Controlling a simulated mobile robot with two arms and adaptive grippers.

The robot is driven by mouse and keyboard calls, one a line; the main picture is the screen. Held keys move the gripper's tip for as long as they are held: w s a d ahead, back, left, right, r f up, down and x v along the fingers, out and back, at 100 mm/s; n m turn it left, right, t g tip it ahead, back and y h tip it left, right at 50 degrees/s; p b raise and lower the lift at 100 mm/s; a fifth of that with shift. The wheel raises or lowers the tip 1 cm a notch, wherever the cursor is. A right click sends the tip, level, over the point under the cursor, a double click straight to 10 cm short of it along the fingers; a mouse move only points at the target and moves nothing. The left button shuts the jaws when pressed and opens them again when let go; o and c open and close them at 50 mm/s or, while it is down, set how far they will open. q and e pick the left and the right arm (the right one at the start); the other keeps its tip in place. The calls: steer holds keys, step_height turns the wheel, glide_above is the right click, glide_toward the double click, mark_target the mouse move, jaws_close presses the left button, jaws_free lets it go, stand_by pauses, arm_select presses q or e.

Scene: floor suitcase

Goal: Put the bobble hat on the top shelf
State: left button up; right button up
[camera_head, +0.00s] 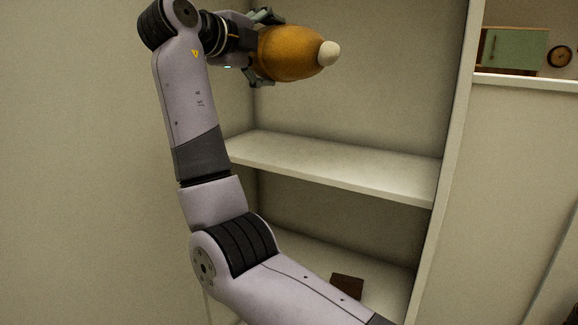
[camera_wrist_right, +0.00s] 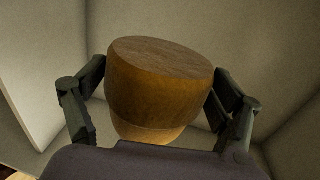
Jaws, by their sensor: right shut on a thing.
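The bobble hat (camera_head: 286,53) is orange-brown with a pale bobble at its tip. My right gripper (camera_head: 262,50) is shut on it and holds it sideways, bobble pointing right, in the upper part of the shelf unit. The top shelf (camera_head: 340,166) is a pale board below the hat, with a clear gap between them. In the right wrist view the hat (camera_wrist_right: 160,90) sits between the two fingers (camera_wrist_right: 158,105), its flat round end showing. My left gripper is not in view.
The shelf unit's right side wall (camera_head: 452,150) stands right of the hat. A dark brown object (camera_head: 347,286) lies on the lower shelf (camera_head: 300,262). The visible part of the top shelf is bare. A green cabinet (camera_head: 515,48) and a round clock (camera_head: 559,57) are far back right.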

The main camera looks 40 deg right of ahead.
step_height(320, 180, down, 18)
steer(key=p, duration=0.2)
steer(key=shift+d+f+p, duration=0.15)
steer(key=shift+f+p, duration=0.1)
steer(key=shift+p, duration=0.05)
steer(key=shift+f+b, duration=0.2)
steer(key=shift+b, duration=0.1)
steer(key=o, duration=1.1)
steer(key=shift+r, duration=0.1)
steer(key=shift+r+p, duration=0.2)
steer(key=shift+p, duration=0.15)
